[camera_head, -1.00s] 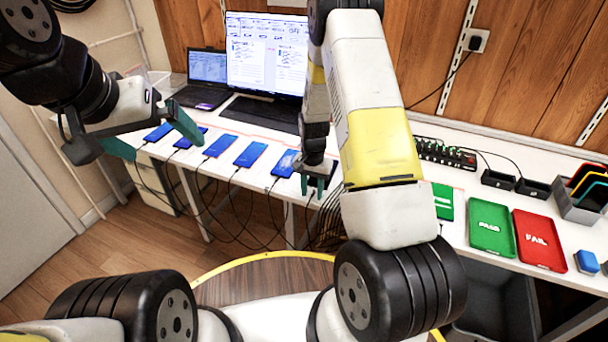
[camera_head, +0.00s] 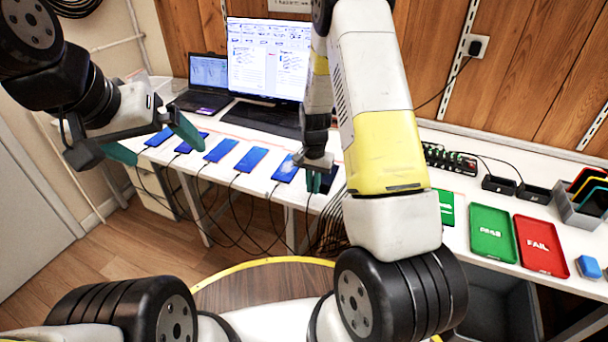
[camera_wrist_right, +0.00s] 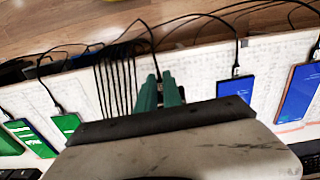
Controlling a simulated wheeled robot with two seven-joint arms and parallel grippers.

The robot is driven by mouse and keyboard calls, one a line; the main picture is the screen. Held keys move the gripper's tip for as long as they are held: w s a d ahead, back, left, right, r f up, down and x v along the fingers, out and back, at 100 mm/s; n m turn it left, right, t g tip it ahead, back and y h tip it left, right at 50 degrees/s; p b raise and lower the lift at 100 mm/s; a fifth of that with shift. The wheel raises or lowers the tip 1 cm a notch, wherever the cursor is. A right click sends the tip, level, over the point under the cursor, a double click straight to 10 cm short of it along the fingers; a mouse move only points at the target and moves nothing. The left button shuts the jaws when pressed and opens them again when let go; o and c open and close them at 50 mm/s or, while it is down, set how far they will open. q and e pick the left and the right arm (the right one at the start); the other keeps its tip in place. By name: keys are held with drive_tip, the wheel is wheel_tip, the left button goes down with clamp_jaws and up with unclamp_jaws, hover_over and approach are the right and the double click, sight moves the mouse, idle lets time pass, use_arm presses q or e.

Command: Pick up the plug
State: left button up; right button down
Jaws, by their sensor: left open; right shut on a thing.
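A row of blue-screened phones lies along the front edge of the white table; one of them is this phone (camera_head: 250,159), and each has a black cable hanging over the edge. My right gripper (camera_head: 321,182) is at the table's front edge, right of the phone (camera_head: 285,168). In the right wrist view its green fingers (camera_wrist_right: 160,84) are close together, shut on a small plug (camera_wrist_right: 157,75) with a black cable running from it. The plug is mostly hidden between the fingers. My left gripper (camera_head: 154,143) is open and empty over the left phones.
Several black cables (camera_wrist_right: 118,75) hang bundled beside my right gripper. Green-screened phones (camera_wrist_right: 66,124) lie beyond them. A green tray (camera_head: 491,232) and red tray (camera_head: 541,245) are at right. A laptop (camera_head: 207,80) and monitor (camera_head: 265,58) stand behind.

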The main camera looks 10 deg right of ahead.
drive_tip(key=s+r, duration=0.1)
drive_tip(key=s, duration=1.4)
hover_over(314, 199)
drive_tip(key=s+a, duration=0.2)
drive_tip(key=shift+s+d+f, duration=0.1)
drive_tip(key=shift+d+f, duration=0.05)
drive_tip(key=shift+f, duration=0.45)
drive_tip(key=shift+d+f, duration=0.1)
drive_tip(key=shift+f, duration=0.45)
drive_tip(key=shift+w+d+f, duration=0.2)
drive_tip(key=shift+w+f, duration=0.15)
drive_tip(key=shift+f, duration=0.35)
drive_tip(key=shift+w+d+f, duration=0.2)
drive_tip(key=shift+w+f, duration=0.1)
drive_tip(key=shift+f, duration=0.35)
drive_tip(key=shift+w+d+f, duration=0.1)
drive_tip(key=shift+w+d, duration=0.2)
drive_tip(key=shift+w, duration=0.2)
idle(0.4)
drive_tip(key=c, duration=1.4)
unclamp_jaws()
drive_tip(key=shift+c, duration=0.2)
